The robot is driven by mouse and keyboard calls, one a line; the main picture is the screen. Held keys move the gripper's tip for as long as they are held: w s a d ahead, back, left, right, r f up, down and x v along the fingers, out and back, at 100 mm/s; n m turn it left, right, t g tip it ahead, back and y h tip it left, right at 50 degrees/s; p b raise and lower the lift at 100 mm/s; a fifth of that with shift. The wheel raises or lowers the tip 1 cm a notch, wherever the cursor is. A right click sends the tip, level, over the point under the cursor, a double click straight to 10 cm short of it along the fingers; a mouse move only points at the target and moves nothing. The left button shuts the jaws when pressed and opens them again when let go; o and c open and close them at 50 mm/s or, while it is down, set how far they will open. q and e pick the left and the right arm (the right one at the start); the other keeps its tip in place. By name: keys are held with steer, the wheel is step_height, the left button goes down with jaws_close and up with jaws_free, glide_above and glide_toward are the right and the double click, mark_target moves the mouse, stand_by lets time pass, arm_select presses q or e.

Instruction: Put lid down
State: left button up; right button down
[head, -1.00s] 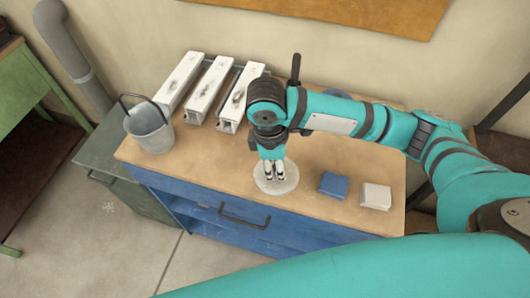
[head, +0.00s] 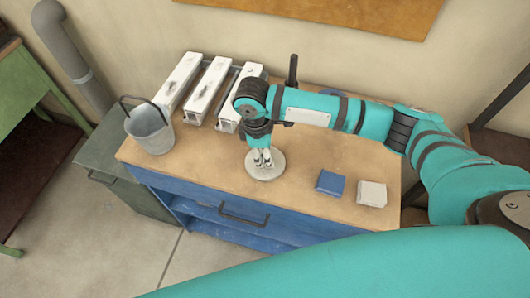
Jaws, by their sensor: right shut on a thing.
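A round light-grey lid (head: 265,170) is at the front part of the wooden bench top, close to its front edge. My right gripper (head: 262,158) points down over the middle of the lid and is shut on it, seemingly by a handle that the fingers hide. The lid looks level; I cannot tell whether it touches the bench top or hangs just above it. My left gripper is not in view.
A grey bucket (head: 149,128) stands at the bench's left end. Several white profiles (head: 208,90) lie behind it. A blue block (head: 330,183) and a white block (head: 372,193) lie right of the lid. The bench top (head: 205,160) is clear between bucket and lid.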

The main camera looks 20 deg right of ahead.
steer(key=c, duration=1.1)
jaws_free()
steer(key=shift+f, duration=0.1)
steer(key=shift+o, duration=0.2)
step_height(320, 180, up, 12)
steer(key=a+b, duration=0.1)
steer(key=shift+w+a, duration=0.15)
steer(key=shift+w, duration=0.1)
